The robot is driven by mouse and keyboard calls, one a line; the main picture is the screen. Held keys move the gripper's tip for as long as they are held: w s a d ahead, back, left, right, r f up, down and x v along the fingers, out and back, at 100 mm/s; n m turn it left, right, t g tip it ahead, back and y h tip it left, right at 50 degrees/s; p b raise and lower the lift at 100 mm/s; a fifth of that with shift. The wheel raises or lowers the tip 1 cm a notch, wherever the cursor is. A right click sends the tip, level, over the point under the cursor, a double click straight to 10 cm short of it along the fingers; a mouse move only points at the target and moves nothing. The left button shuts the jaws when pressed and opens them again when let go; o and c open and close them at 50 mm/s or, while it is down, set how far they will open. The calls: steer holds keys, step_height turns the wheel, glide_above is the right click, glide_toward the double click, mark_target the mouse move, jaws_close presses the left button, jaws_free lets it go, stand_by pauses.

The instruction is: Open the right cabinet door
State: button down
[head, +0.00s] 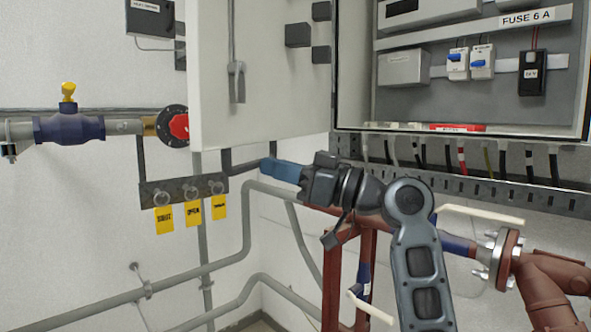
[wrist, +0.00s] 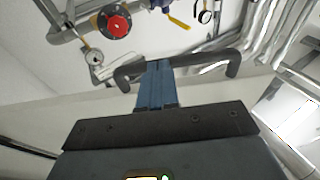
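A pale cabinet door (head: 262,90) stands swung out to the left of the open cabinet, its inner side with a lever latch facing the head view. A dark U-shaped handle (head: 238,164) shows below the door's lower edge; its bar also crosses the wrist view (wrist: 205,60). My gripper (head: 270,167) is at the right end of this handle in the head view. In the wrist view its blue fingers (wrist: 156,72) are together and cross in front of the bar, hiding its middle. Whether they touch the bar I cannot tell.
The open cabinet (head: 481,128) holds breakers and wires. Reddish pipes (head: 548,285) with pale levers lie beneath it. A red handwheel (head: 179,127), a blue valve (head: 68,128) and yellow tags (head: 192,212) are on the wall at left. Grey pipes run low.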

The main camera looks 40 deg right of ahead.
steer(key=w+a+m+t+h+p, duration=0.1)
steer(key=w+a+m+h, duration=0.1)
steer(key=w, duration=0.6)
steer(key=w+a+m+t+h+p, duration=0.1)
steer(key=w+a+m+h+p, duration=0.1)
steer(key=w+h, duration=0.3)
steer(key=w+a, duration=0.1)
steer(key=w, duration=0.3)
steer(key=shift+a, duration=0.3)
